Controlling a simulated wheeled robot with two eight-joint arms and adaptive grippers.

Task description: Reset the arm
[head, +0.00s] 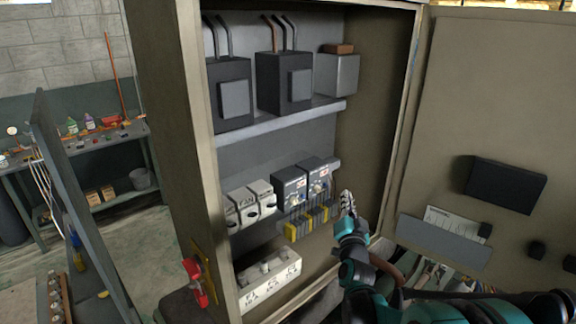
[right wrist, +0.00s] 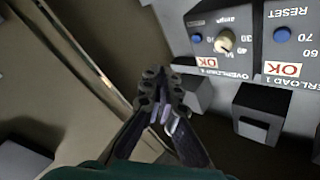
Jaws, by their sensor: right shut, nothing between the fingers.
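My right gripper (head: 347,204) is in front of the open cabinet, near its right side, beside the overload relays. In the right wrist view its fingers (right wrist: 165,85) are together with nothing between them. Two dark-topped overload relays (head: 317,182) sit on the middle rail. In the wrist view they appear upside down, with a pale dial (right wrist: 225,42), a blue button (right wrist: 196,38), another blue button (right wrist: 281,35) and red "OK" labels. The fingertips look apart from the relays. My left gripper is not in view.
White breakers (head: 262,197) stand left of the relays, with yellow terminals (head: 305,222) below. Large dark contactors (head: 285,82) fill the upper shelf. The open cabinet door (head: 490,110) stands at the right. A red handle (head: 193,282) is on the left frame. A workbench (head: 90,143) stands far left.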

